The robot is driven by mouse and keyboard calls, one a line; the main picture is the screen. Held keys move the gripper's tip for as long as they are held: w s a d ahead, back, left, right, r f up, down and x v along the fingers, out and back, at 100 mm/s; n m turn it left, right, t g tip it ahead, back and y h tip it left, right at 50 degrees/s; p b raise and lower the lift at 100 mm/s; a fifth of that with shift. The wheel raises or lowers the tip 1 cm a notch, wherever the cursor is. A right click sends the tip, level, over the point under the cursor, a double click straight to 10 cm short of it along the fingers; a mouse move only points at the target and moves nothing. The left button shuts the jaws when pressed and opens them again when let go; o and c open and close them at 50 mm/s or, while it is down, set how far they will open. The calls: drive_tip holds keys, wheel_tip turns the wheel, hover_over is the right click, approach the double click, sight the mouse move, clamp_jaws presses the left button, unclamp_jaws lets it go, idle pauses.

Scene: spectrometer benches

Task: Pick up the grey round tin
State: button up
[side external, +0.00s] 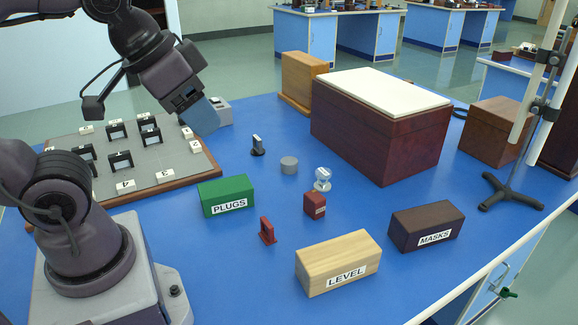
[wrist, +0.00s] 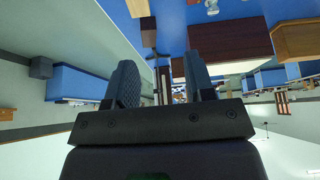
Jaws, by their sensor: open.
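The grey round tin (side external: 289,165) stands on the blue bench in the middle of the side view, with clear bench around it. My gripper (side external: 205,116) is up and to the left of the tin, near the right edge of the grey board, and apart from the tin. In the wrist view, the two fingers of my gripper (wrist: 160,70) are spread with nothing held between them. I cannot make out the tin in the wrist view.
The green PLUGS box (side external: 225,194) is nearer the front. A large dark red box (side external: 380,130) stands behind right. The board (side external: 150,172) carries several small holders.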

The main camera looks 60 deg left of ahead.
drive_tip(key=o, duration=0.5)
drive_tip(key=shift+o, duration=0.2)
drive_tip(key=m+y, duration=1.3)
drive_tip(key=m, duration=0.9)
hover_over(290, 163)
drive_tip(key=s+d, duration=0.2)
drive_tip(key=d, duration=0.3)
wheel_tip(290, 163, down, 24)
drive_tip(key=shift+g, duration=0.4)
wheel_tip(290, 163, down, 7)
drive_tip(key=shift+f, duration=0.15)
drive_tip(key=shift+w+a+f, duration=0.25)
drive_tip(key=shift+a+f, duration=0.25)
drive_tip(key=shift+a, duration=0.05)
drive_tip(key=shift+x, duration=3.1)
